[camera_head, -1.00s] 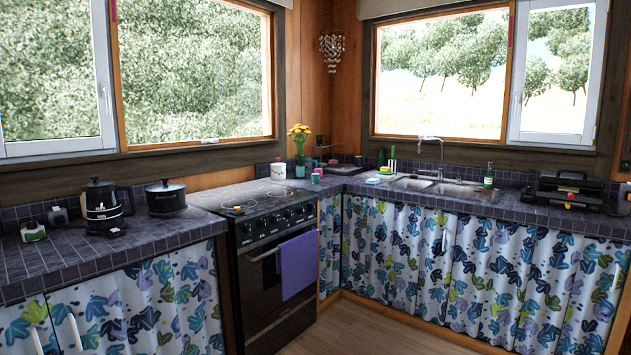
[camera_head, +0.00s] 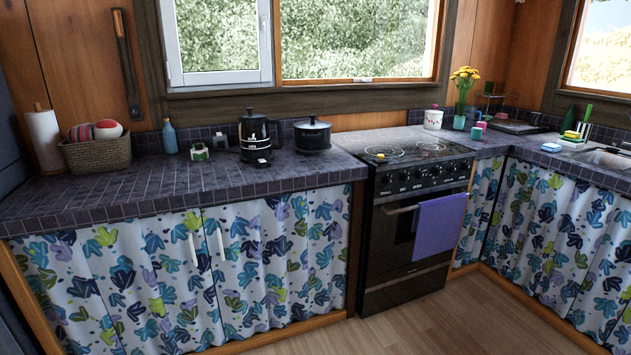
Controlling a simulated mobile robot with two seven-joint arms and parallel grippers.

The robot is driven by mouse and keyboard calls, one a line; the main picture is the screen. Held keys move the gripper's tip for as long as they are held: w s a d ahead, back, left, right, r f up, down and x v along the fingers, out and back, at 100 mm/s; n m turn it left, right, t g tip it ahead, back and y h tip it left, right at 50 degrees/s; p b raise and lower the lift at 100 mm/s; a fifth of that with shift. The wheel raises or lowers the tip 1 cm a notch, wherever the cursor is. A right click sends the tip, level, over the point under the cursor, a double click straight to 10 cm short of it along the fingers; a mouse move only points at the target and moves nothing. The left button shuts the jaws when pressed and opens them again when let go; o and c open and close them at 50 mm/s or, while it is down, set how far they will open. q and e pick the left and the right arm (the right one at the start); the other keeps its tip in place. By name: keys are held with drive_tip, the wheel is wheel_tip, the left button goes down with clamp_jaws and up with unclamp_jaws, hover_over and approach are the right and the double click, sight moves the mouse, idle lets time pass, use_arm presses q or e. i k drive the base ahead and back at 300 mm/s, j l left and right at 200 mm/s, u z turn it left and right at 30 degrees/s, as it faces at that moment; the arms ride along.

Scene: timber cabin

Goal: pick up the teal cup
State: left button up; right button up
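A small teal cup (camera_head: 476,133) stands on the counter just right of the stove, near the back corner. A small pink cup (camera_head: 481,126) is close beside it. A teal-green vase (camera_head: 459,122) with yellow flowers (camera_head: 464,82) stands just behind and to the left. The teal cup looks upright and is small in the view. Neither of my grippers shows in the head view.
The black stove (camera_head: 415,225) with a purple towel (camera_head: 440,227) stands left of the cup. A kettle (camera_head: 254,132), a pot (camera_head: 312,134) and a basket (camera_head: 97,155) sit on the left counter. The wooden floor (camera_head: 440,325) in front is clear.

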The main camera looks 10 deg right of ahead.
sight(476, 134)
drive_tip(key=i+l+z, duration=0.25)
drive_tip(key=l+z, duration=0.15)
drive_tip(key=i+l+z, duration=0.6)
drive_tip(key=z, duration=0.2)
drive_tip(key=i+l+z, duration=0.1)
drive_tip(key=i+z, duration=0.45)
drive_tip(key=i, duration=1.4)
